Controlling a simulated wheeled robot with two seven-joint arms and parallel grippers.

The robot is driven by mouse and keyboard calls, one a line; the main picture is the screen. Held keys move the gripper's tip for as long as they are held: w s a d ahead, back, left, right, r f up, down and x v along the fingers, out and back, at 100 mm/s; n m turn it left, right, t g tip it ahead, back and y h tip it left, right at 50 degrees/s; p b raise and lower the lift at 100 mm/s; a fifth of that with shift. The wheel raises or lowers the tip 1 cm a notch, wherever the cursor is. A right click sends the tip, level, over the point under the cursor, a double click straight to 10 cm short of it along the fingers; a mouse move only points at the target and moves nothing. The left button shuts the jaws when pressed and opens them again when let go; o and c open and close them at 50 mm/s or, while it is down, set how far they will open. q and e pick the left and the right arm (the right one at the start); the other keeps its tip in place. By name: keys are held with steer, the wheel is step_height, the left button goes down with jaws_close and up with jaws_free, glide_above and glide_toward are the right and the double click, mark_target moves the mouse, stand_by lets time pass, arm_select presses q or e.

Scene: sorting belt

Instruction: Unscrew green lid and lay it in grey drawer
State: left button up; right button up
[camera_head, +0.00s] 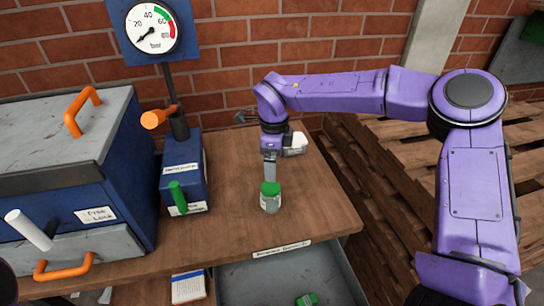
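A small clear jar with grey-white contents (270,205) stands upright on the wooden bench, with a green lid (271,188) on top. My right gripper (270,178) points straight down directly above the lid, at or almost touching it. Only one grey finger shows clearly, so I cannot tell whether it grips the lid. The grey drawer (240,284) is open below the bench's front edge. A green-topped object (307,299) lies in it, cut off by the picture's bottom edge. My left gripper is not in view.
A blue-and-grey machine (130,150) with orange handles fills the left. A blue box (184,170) with a green lever and a pressure gauge (151,27) above stands beside it. A white object (297,143) is behind my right gripper. Wooden pallets (365,185) stand right. Bench around the jar is clear.

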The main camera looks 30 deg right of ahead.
mark_target(274, 187)
step_height(274, 187, down, 9)
steer(key=shift+r+p, duration=0.1)
steer(key=shift+p, duration=0.3)
steer(key=shift+s, duration=0.1)
